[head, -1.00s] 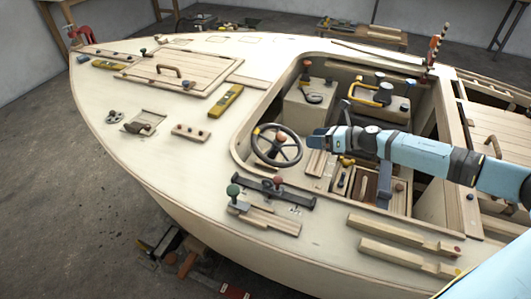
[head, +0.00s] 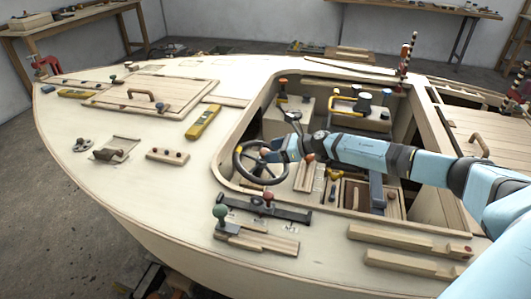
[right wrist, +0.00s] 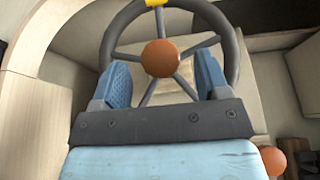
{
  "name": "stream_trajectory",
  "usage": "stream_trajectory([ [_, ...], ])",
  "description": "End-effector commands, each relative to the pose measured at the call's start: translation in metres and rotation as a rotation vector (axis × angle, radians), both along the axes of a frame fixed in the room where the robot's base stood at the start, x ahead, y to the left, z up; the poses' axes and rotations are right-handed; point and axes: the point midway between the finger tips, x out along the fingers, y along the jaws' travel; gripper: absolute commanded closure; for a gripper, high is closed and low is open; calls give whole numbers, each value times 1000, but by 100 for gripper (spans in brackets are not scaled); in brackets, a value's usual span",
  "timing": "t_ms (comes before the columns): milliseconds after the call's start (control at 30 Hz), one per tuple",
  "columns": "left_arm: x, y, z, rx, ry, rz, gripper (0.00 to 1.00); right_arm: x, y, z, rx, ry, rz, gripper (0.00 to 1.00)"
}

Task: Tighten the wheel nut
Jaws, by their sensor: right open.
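The steering wheel (head: 245,168) is dark grey with several spokes and stands at the left end of the cockpit. In the right wrist view its rim (right wrist: 231,70) fills the upper middle, with a yellow mark at the top. The wheel nut, an orange-brown rounded knob (right wrist: 161,58), sits at its hub. My right gripper (head: 272,151) is at the wheel and covers much of the hub in the head view. In the right wrist view its two blue fingers (right wrist: 163,80) are apart, one on each side of the nut, with gaps. My left gripper is not in view.
A dark bar (head: 265,208) with a red knob and a green-knobbed wooden piece (head: 222,224) lie on the deck in front. A yellow level (head: 203,122) lies left of the cockpit. Another orange knob (right wrist: 273,160) is near my gripper's lower right.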

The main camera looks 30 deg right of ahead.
Motion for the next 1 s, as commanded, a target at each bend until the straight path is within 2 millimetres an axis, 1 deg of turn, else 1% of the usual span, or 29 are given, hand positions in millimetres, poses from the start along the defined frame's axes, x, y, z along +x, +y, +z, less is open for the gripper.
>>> stream_trajectory([
  [33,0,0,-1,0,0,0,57,7,6,-2,1,-2,1,31],
  [200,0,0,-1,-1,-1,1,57,19,17,-10,1,-1,0,31],
  [333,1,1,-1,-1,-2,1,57,23,20,-13,0,0,0,31],
  [567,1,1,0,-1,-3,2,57,23,20,-13,0,0,0,31],
  [600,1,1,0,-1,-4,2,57,23,20,-13,0,0,0,34],
  [767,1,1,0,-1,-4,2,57,23,20,-13,0,0,0,70],
  [800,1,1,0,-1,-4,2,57,23,20,-13,0,0,0,80],
  [1000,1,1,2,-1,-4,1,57,23,20,-12,2,1,-5,80],
])
